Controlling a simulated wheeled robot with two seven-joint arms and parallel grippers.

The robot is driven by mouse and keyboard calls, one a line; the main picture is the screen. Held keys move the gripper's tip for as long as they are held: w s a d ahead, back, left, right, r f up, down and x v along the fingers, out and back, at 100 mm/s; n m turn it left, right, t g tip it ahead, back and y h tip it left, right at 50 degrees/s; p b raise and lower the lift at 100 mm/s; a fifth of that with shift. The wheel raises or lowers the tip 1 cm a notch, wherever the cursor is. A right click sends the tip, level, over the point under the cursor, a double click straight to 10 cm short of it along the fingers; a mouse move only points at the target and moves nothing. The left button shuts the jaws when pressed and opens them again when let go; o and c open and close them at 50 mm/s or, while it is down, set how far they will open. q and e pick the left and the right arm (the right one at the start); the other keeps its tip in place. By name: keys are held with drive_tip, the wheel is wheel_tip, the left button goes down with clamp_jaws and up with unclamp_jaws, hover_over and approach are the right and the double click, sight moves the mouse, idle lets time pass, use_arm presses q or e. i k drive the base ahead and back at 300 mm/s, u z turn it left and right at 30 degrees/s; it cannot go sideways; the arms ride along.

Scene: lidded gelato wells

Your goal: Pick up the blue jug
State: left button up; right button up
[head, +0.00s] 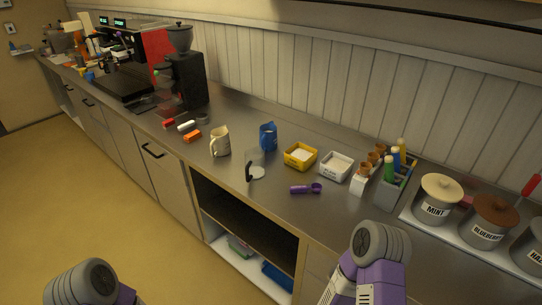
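The blue jug (268,136) stands upright on the steel counter (262,205), near the middle of the head view. Its handle side faces left. A cream jug (220,141) stands to its left and nearer the counter's front edge. A clear container with a black handle (250,171) stands in front of the blue jug, with a pale round base. My arms show only as grey and purple links at the bottom left and bottom right. Neither gripper's fingers are visible, and nothing touches the blue jug.
A yellow tub (300,166), a white tub (336,178) and a purple scoop (306,188) lie right of the jug. Lidded wells (437,210) are far right. A black grinder (185,85) stands left. The counter behind the jug is clear up to the panelled wall.

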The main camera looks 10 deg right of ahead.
sight(269, 138)
drive_tip(key=z, duration=0.15)
drive_tip(key=k, duration=0.5)
drive_tip(key=u, duration=1.05)
drive_tip(key=i, duration=1.35)
drive_tip(key=z, duration=0.9)
